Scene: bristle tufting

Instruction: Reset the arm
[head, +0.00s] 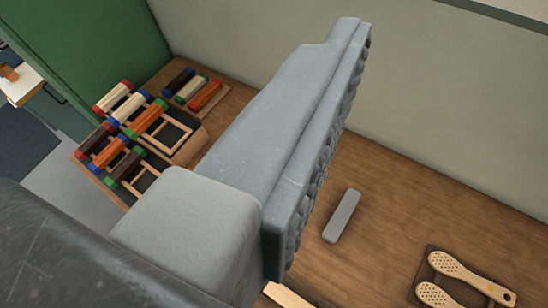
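My gripper (318,110) fills the middle of the head view as a large grey jaw with a ribbed pad on its right side. It points up and away over the wooden bench (375,195). I see only one jaw clearly, so I cannot tell whether it is open or shut. No object shows at its tip.
A wooden rack (190,150) with several colour-ended bristle bundles (130,108) stands on the left. A grey bar (342,215) lies on the bench right of my gripper. Perforated brush handles (460,270) lie on a dark mat at lower right. A pale wall (450,100) stands behind.

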